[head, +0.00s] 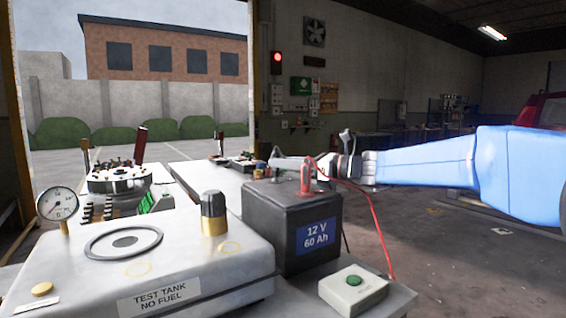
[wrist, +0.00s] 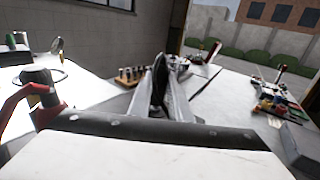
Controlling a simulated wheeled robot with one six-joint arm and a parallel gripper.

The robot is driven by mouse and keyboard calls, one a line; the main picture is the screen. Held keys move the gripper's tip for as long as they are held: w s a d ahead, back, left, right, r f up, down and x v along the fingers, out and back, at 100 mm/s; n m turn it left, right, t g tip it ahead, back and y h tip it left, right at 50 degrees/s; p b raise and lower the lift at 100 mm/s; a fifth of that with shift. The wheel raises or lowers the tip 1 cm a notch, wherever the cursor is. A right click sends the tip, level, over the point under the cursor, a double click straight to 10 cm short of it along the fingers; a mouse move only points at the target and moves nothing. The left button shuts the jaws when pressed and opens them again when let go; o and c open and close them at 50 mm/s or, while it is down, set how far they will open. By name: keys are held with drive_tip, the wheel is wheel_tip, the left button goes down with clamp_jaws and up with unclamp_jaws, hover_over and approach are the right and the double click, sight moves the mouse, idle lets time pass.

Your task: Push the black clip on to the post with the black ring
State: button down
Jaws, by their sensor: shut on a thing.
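The dark battery (head: 292,225), labelled 12 V 60 Ah, stands on the bench in the head view. A red clip (head: 306,178) with a red cable stands on its top; red clip parts also show at the left of the wrist view (wrist: 22,108). My gripper (head: 280,161) reaches in from the right above the battery top. In the wrist view my gripper (wrist: 166,75) is shut on the black clip (wrist: 158,88). Whether the clip touches a post is hidden.
The test tank (head: 190,262) with a gauge and a capped neck fills the front left. A box with a green button (head: 353,288) sits in front of the battery. The red cable (head: 380,235) hangs down at the right. Other bench equipment (head: 120,180) stands behind.

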drive_tip(key=shift+f, duration=0.4)
drive_tip(key=c, duration=1.6)
unclamp_jaws()
drive_tip(key=shift+o, duration=0.2)
